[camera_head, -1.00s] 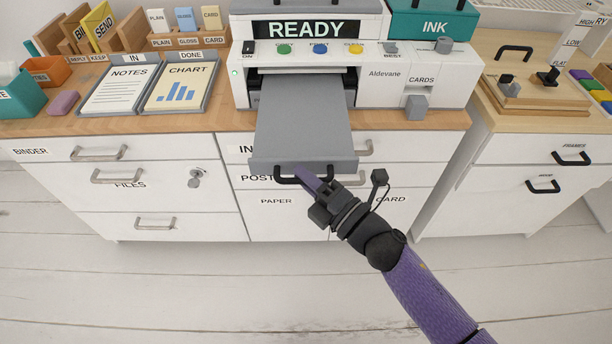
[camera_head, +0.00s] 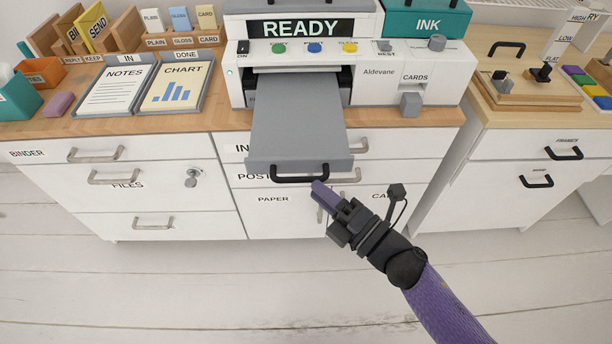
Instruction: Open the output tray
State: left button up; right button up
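The printer's grey output tray (camera_head: 298,125) is pulled out toward me from the slot under the READY panel and reaches past the desk's front edge. Its black bar handle (camera_head: 299,178) is on the tray's front face. My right gripper (camera_head: 318,190), with purple fingertip, is just below and right of the handle and appears apart from it. Its fingers overlap in this view, so their opening is unclear. It seems to hold nothing. My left gripper is out of view.
The white printer (camera_head: 385,85) stands on the wooden desk top (camera_head: 225,118). White drawers with handles are below the tray. Document trays (camera_head: 175,85) lie to the left. A side cabinet (camera_head: 540,150) stands to the right. The floor in front is clear.

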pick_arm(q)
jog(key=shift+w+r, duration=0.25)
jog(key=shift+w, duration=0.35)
pick_arm(e)
jog(key=v, duration=0.5)
jog(key=shift+s+d, duration=0.1)
jog(key=shift+d, duration=0.05)
